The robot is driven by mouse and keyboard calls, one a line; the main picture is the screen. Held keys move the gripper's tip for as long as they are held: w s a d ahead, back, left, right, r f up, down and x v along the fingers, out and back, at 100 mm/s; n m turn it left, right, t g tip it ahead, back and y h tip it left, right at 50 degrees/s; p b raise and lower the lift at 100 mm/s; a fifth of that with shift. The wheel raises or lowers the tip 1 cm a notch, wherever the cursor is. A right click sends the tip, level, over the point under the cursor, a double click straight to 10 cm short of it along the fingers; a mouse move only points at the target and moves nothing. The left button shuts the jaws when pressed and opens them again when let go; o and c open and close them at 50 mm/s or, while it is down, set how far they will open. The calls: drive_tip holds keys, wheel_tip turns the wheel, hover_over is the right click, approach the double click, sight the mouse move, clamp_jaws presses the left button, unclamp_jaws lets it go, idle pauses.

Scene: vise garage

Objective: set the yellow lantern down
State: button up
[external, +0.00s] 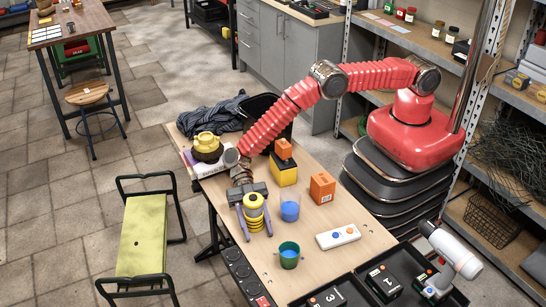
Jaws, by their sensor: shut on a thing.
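My gripper (255,217) is above the left front part of the wooden workbench (222,190), pointing down. It is shut on the yellow lantern (253,212), a small ringed yellow body with dark bands, upright between the two grey-blue fingers.
A clear blue cup (290,210) stands just right of the lantern, with a green cup (289,256) in front. An orange box (322,187), a white remote-like block (338,237) and black trays (335,296) lie to the right. A yellow-black object (207,146) sits back left.

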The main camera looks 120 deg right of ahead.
drive_tip(key=o, duration=1.2)
drive_tip(key=shift+s+f, duration=0.3)
drive_tip(key=shift+f, duration=0.45)
drive_tip(key=shift+o, duration=0.2)
drive_tip(key=shift+w+r, duration=0.1)
drive_tip(key=shift+r, duration=0.35)
drive_tip(key=v, duration=0.7)
drive_tip(key=shift+w+d+r, duration=0.1)
drive_tip(key=shift+d+r, duration=0.1)
drive_tip(key=shift+r, duration=0.25)
drive_tip(key=shift+r, duration=0.15)
